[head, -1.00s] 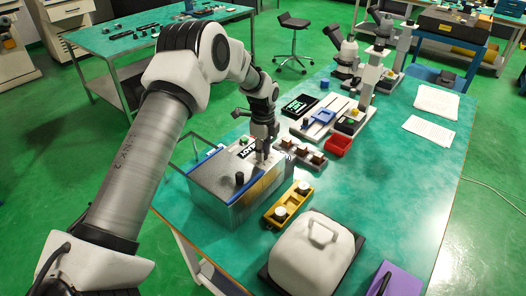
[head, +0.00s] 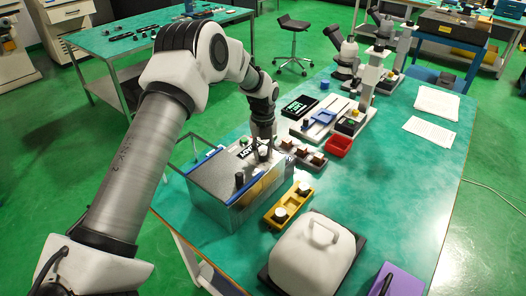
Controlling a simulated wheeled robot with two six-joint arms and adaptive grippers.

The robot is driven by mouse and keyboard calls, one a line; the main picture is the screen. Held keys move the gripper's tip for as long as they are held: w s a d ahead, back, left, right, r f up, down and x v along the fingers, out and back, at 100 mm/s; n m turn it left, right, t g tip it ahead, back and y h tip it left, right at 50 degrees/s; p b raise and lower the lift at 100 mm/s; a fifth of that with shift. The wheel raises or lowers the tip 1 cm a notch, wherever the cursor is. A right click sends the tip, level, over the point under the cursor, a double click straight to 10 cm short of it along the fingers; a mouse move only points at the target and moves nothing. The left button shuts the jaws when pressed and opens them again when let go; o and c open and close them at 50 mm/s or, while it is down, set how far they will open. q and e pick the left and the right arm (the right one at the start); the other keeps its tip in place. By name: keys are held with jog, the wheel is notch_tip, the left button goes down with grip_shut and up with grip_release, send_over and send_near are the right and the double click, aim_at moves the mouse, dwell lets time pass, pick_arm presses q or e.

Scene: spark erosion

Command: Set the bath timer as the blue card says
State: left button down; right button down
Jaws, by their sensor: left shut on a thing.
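The bath is a silver metal box (head: 222,212) with blue strips along its top edges, near the left side of the green table. A dark label with light letters (head: 246,152) and a black upright knob (head: 240,179) show on its top. My left gripper (head: 263,154) points down at the far right part of the bath's top and is shut on a small light knob there, mostly hidden by the fingers. A blue piece (head: 322,117) lies in a pale fixture; I cannot tell whether it is the blue card. My right gripper is not in view.
A yellow holder (head: 288,208) with pale round pieces stands right of the bath. A white domed cover with a handle (head: 305,254) is in front. A red bin (head: 338,146), a black display (head: 299,106) and microscopes (head: 370,75) stand behind.

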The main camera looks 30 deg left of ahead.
aim_at(263, 153)
pick_arm(q)
jog(key=shift+s+f+m, duration=0.15)
jog(key=shift+m, duration=0.35)
jog(key=c, duration=0.8)
grip_release()
jog(key=shift+c, duration=0.2)
jog(key=shift+r, duration=0.55)
notch_tip(263, 153, up, 11)
jog(key=shift+r, duration=0.1)
